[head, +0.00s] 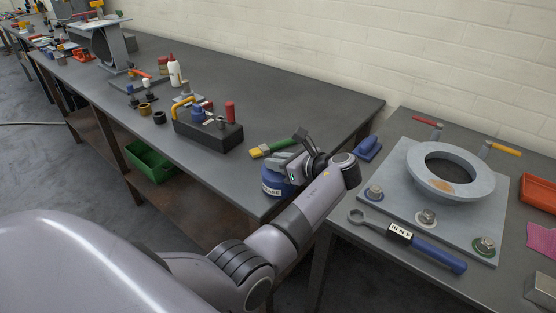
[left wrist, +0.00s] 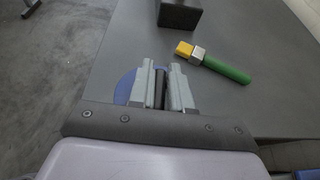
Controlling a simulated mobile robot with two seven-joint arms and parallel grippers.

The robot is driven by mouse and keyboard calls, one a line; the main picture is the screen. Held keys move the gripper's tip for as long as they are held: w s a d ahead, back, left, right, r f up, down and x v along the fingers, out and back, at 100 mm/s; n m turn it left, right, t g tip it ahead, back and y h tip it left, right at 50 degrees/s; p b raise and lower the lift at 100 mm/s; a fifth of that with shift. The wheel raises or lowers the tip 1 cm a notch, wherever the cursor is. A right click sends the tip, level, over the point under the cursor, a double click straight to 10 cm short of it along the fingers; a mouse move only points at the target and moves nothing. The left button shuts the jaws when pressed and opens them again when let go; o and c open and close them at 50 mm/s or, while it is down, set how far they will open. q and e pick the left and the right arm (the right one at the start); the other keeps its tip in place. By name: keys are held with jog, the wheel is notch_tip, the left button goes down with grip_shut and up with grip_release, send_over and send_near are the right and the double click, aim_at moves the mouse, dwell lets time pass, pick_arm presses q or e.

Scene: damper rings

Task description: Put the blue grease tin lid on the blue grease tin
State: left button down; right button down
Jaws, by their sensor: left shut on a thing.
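The blue grease tin (head: 273,184), with a white label, stands near the front right corner of the long bench. My left gripper (head: 282,164) is right over the tin and shut. In the left wrist view the gripper (left wrist: 161,70) has a narrow dark piece between its fingers. A blue round edge (left wrist: 124,88), which looks like the blue grease tin lid, shows beside and behind the fingers. The fingers hide most of it. I cannot tell whether the lid touches the tin or is seated level. My right gripper is not in view.
A green brush (head: 272,148) with a yellow tip lies just behind the tin. A dark block (head: 208,133) holding small parts stands to the left. A blue object (head: 368,148) and a grey plate with a large ring (head: 450,172) are on the right table.

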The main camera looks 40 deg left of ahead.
pick_arm(q)
jog(key=shift+f, duration=0.25)
jog(key=c, duration=1)
grip_release()
jog(key=shift+d, duration=0.1)
jog(key=v, duration=0.7)
jog(key=shift+b, duration=0.3)
